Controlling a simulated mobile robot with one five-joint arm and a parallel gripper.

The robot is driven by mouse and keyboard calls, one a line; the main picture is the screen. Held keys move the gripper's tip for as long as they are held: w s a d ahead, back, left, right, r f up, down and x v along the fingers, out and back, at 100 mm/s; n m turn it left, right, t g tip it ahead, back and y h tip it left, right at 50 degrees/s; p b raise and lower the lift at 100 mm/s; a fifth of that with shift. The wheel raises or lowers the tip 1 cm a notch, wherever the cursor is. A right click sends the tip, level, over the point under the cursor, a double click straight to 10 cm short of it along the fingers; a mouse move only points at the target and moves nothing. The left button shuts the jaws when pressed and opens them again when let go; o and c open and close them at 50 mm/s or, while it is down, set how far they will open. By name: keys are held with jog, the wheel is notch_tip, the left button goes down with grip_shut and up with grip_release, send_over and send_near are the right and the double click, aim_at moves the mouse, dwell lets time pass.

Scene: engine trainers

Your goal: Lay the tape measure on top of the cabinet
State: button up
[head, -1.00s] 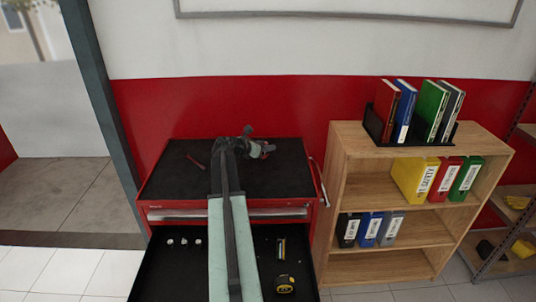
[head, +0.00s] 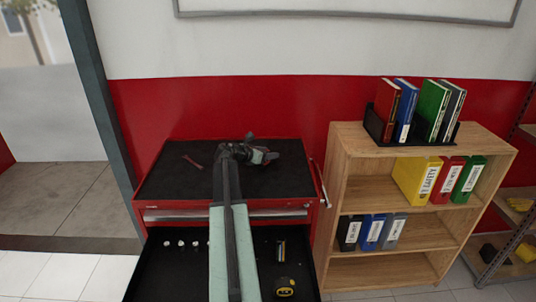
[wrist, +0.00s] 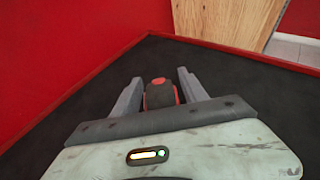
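My gripper (wrist: 159,88) is over the black top of the red cabinet (head: 165,190), towards its back right, in the head view (head: 273,156). In the wrist view its two fingers stand apart on either side of a small rounded black and red object (wrist: 159,95). Narrow gaps seem to show beside this object; I cannot tell surely whether it is a tape measure or whether it touches the cabinet top. A yellow and black round thing, which looks like a tape measure (head: 285,287), lies in the open drawer (head: 150,275), right of my arm.
A slim red tool (head: 192,161) lies at the left of the cabinet top. Several small white pieces (head: 181,243) and a dark narrow item (head: 281,251) lie in the drawer. A wooden shelf (head: 345,150) with binders stands to the right. The front left of the top is clear.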

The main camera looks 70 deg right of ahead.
jog(key=shift+r+p, duration=0.3)
jog(key=p+v, duration=0.4)
jog(key=v, duration=0.7)
jog(key=shift+f, duration=0.1)
jog(key=shift+w+a, duration=0.2)
jog(key=shift+a, duration=0.3)
